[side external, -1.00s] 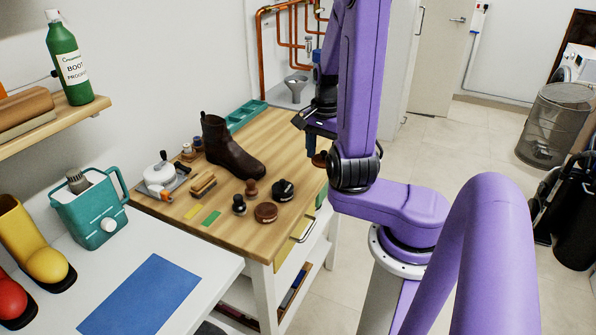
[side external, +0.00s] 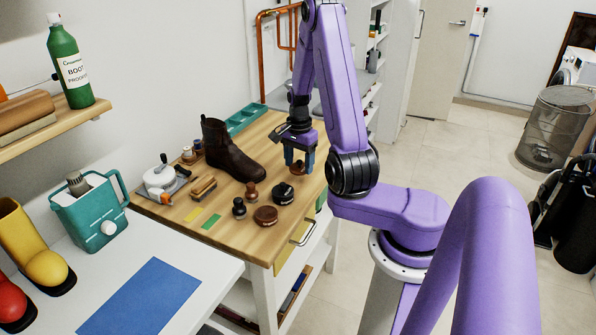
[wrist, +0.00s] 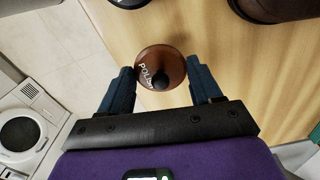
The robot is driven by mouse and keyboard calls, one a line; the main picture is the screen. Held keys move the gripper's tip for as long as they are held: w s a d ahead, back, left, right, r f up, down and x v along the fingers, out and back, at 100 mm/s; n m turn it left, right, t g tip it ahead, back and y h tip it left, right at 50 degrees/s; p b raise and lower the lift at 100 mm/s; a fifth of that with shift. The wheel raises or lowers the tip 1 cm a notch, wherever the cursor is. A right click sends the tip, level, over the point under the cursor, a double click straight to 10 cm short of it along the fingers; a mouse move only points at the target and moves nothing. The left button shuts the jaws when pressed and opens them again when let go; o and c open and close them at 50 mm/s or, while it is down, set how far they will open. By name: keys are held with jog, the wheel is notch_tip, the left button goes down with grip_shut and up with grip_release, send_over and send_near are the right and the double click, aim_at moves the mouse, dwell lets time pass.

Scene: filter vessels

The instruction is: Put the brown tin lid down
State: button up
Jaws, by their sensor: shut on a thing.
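The brown tin lid (wrist: 153,62) is a round disc with pale lettering and a dark knob, seen between my fingers in the wrist view. My gripper (wrist: 160,67) is shut on it. In the side view the lid (side external: 298,169) hangs between the blue fingers of my gripper (side external: 299,163), near the wooden worktop's right edge. I cannot tell its exact height above the wood. A brown round tin (side external: 265,216) and a black round tin (side external: 283,193) stand on the worktop, left of and nearer the camera than the lid.
A dark brown boot (side external: 232,157) stands left of my gripper on the wooden worktop (side external: 247,241). Two small dabber brushes (side external: 239,208) stand in front of it. A teal tray (side external: 245,117) lies at the back. Bare wood shows between boot and gripper.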

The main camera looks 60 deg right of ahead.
aim_at(298, 164)
jog(key=shift+w+d+f, duration=0.1)
jog(key=shift+w+f, duration=0.05)
jog(key=shift+f, duration=0.05)
jog(key=shift+w+d+f, duration=0.1)
jog(key=shift+f, duration=1.6)
jog(key=shift+f, duration=0.15)
jog(key=o, duration=1)
